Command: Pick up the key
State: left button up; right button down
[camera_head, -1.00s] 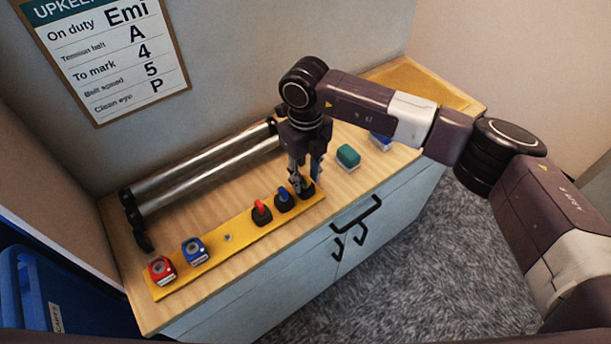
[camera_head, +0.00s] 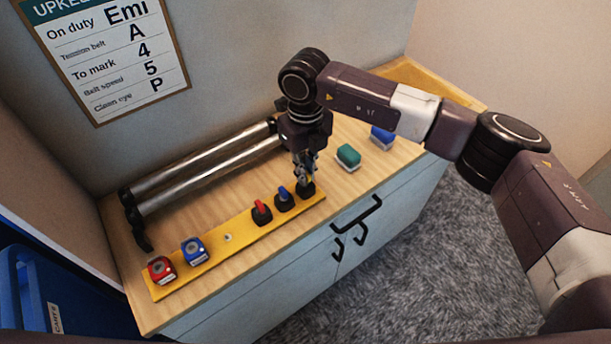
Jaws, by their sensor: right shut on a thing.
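My right gripper (camera_head: 305,178) points down over the right end of the yellow strip (camera_head: 228,251). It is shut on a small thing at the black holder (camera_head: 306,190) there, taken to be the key. The fingers hide most of it, so its shape and colour are hard to tell. I cannot tell whether it is clear of the holder. My left gripper is not in view.
On the strip are a red-topped knob (camera_head: 261,211), a blue-topped knob (camera_head: 284,199), a red block (camera_head: 160,269) and a blue block (camera_head: 194,251). Metal rollers (camera_head: 205,175) lie behind. Green (camera_head: 348,157) and blue (camera_head: 381,138) erasers sit to the right. Handles (camera_head: 357,225) jut from the cabinet front.

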notch_tip(320, 180, up, 23)
jog(key=b, duration=0.1)
jog(key=shift+r, duration=0.15)
dwell(0.5)
